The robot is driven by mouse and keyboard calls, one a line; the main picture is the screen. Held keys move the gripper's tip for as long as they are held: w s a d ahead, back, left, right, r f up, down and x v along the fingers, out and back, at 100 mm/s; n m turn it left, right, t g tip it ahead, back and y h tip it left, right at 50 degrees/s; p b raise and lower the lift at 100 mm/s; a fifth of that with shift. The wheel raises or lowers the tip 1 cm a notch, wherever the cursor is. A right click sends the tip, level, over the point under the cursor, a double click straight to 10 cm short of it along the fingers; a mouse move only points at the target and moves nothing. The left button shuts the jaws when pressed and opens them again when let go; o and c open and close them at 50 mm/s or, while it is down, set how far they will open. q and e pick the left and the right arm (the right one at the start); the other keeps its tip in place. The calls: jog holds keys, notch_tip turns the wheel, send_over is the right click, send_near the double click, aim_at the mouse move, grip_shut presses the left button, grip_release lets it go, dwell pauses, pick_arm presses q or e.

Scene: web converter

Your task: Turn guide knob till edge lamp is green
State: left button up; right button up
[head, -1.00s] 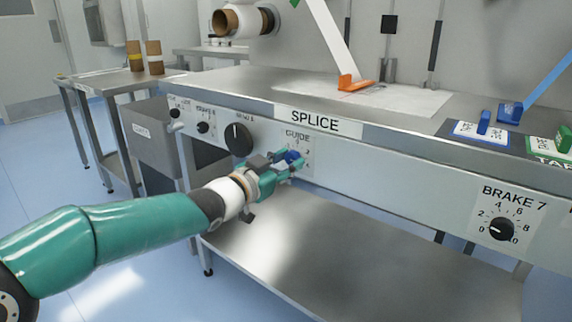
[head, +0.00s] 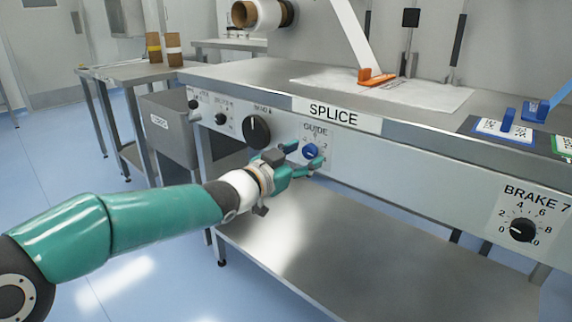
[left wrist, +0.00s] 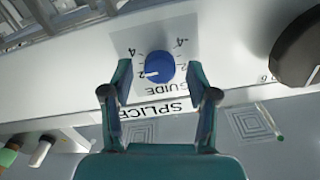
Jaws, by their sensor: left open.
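The blue guide knob (head: 309,152) sits on the front panel under the GUIDE label, below the SPLICE sign. In the left wrist view the knob (left wrist: 159,66) appears upside down, its white mark pointing towards the 2 at picture left. My left gripper (head: 303,156) is open, its two fingers spread at either side of the knob. In the wrist view a gap shows between each fingertip and the knob; how deep the tips reach is hard to tell. I cannot make out an edge lamp in either view. My right gripper is not in view.
A larger black knob (head: 256,131) is left of the guide knob, with smaller knobs further left. A BRAKE 7 knob (head: 522,230) is far right. The steel worktop (head: 250,75) overhangs the panel, bearing an orange-based strip (head: 376,77) and blue blocks. A lower shelf (head: 330,240) is bare.

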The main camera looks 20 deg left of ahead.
pick_arm(q)
jog(key=v, duration=1.1)
jog(key=shift+s, duration=0.25)
dwell(0.5)
jog(key=p+x, duration=0.2)
jog(key=x, duration=0.9)
jog(key=shift+w+p, duration=0.2)
jog(key=shift+p, duration=0.2)
jog(key=shift+w+d, duration=0.25)
jog(key=shift+w, duration=0.4)
jog(key=shift+c, duration=0.2)
grip_shut()
